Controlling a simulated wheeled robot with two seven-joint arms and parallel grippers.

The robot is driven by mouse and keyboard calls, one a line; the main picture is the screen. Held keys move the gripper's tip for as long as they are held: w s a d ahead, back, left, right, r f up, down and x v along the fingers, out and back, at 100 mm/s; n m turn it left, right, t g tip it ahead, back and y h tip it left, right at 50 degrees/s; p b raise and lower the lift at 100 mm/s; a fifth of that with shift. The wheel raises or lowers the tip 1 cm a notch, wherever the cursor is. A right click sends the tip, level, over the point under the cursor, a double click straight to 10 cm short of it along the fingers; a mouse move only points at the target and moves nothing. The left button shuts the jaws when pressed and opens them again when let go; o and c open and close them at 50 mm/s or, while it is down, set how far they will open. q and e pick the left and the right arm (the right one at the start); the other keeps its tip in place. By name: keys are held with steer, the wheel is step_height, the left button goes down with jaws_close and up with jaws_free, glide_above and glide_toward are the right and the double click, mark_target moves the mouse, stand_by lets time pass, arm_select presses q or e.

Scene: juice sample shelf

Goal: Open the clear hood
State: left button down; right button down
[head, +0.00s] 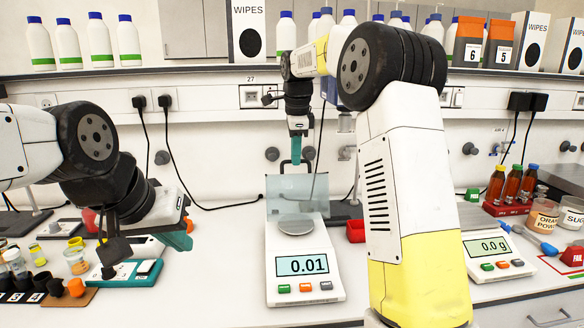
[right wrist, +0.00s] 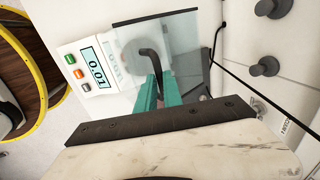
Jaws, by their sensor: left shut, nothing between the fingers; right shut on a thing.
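The clear hood (head: 275,192) is on the white balance (head: 306,272) in the middle of the bench, around the back of the round pan (head: 297,224). Its pane also shows in the right wrist view (right wrist: 183,38). I cannot tell how far it is raised. My right gripper (head: 297,158) is above the hood, shut on its dark bent handle (right wrist: 150,58); the teal fingers (right wrist: 158,92) point at the pane. My left gripper (head: 182,238) is shut and empty, low at the left, apart from the balance.
Sample jars (head: 75,258) and a rack of small pots stand at the left. A red bin (head: 356,231) is beside the hood. Bottles line the shelf above.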

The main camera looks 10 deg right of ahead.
steer(key=shift+w+r, duration=0.15)
steer(key=shift+w, duration=1.35)
steer(key=shift+w+r, duration=0.15)
steer(key=shift+w, duration=1.3)
steer(key=c, duration=1.5)
jaws_free()
steer(key=shift+r, duration=0.1)
steer(key=r, duration=0.2)
steer(key=s+r, duration=0.1)
steer(key=r, duration=0.4)
steer(key=shift+s+r, duration=0.25)
